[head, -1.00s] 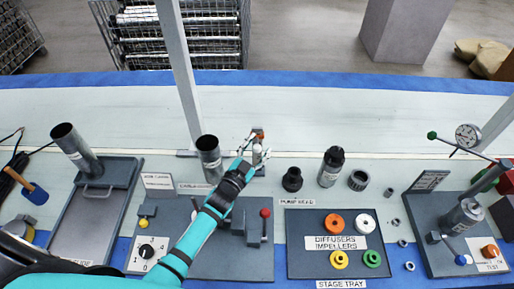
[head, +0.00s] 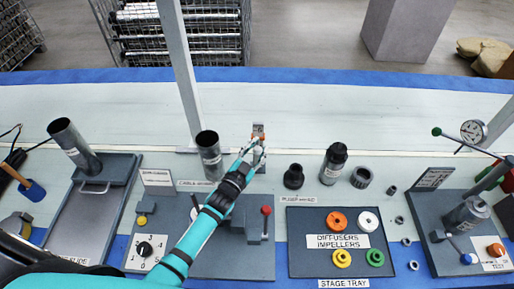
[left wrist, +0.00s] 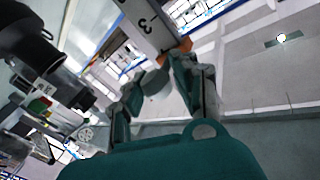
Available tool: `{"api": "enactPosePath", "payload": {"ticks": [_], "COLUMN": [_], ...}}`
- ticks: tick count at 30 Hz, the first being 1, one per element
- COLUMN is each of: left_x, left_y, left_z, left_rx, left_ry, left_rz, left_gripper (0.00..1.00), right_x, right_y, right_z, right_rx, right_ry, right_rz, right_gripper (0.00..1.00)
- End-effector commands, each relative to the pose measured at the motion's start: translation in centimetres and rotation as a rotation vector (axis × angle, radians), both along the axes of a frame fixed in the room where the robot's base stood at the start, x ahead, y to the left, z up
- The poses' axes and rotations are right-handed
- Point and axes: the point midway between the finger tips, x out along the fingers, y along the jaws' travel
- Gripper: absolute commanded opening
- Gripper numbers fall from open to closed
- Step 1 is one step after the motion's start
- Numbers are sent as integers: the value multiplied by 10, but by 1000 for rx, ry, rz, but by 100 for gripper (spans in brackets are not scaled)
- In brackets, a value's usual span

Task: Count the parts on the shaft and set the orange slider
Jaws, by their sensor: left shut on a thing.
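The orange slider (head: 258,132) sits on an upright grey post at the back of the bench, behind the middle fixture. In the left wrist view its orange body (left wrist: 172,54) crosses a grey plate (left wrist: 150,25) marked with a 3. My left gripper (head: 256,152) is at the slider, its fingers closed in. In the wrist view a pale round knob (left wrist: 156,84) sits between the fingers in front of the orange body; they seem shut on it. The fingers partly hide the slider. I cannot make out a shaft with countable parts. My right gripper is not in view.
A dark steel tube (head: 209,156) stands close left of my left gripper. The stage tray (head: 300,267) holds coloured rings. The pale bench behind is clear.

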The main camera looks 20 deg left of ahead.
Motion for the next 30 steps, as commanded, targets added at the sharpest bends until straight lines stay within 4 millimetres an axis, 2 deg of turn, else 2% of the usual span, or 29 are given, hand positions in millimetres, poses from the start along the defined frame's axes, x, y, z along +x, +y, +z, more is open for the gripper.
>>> {"api": "enactPosePath", "payload": {"ticks": [1,6,17,18,22,23,30], "left_x": [-1,-1,-2,-2,-1,-1,-1], "left_y": [-4,-5,-6,-6,-5,-5,-2], "left_z": [-22,-52,-54,-54,-54,-53,-53], "left_rx": [-3,-2,-3,-3,-2,-2,-1], "left_ry": [3,2,2,2,1,1,1], "left_rz": [-6,-7,-8,-8,-7,-7,-4], "left_gripper": [0,0,0,30,47,51,51], "right_x": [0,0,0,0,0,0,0], "right_y": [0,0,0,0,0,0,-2], "right_z": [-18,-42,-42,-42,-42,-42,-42], "right_rx": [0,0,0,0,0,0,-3], "right_ry": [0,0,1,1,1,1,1], "right_rz": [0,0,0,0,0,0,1], "right_gripper": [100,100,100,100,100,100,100]}}
